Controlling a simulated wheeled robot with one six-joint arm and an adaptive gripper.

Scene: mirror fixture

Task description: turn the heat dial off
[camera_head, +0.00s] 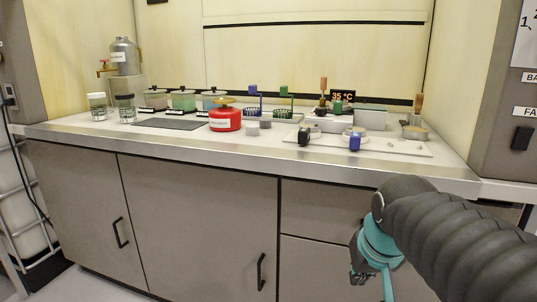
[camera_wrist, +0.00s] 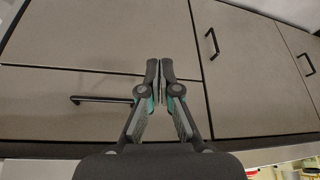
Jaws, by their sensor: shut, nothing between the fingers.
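A temperature display (camera_head: 343,96) reads 35 °C at the back right of the counter. A low white heating unit (camera_head: 318,117) stands just below it, with a green-topped piece and a brown-handled piece at it. I cannot make out the heat dial; it is too small or hidden. My gripper (camera_head: 362,278) hangs low in front of the cabinet, below the counter edge and well away from the display. In the wrist view my gripper (camera_wrist: 160,70) has its fingertips together, empty, facing the grey cabinet fronts.
The counter (camera_head: 75,128) holds a red container (camera_head: 225,119), several lidded pots, two jars and a metal tank (camera_head: 124,56). Blue and black small items (camera_head: 355,143) stand near the front right edge. Black handles (camera_head: 262,271) stick out from the cabinet doors. The floor in front looks clear.

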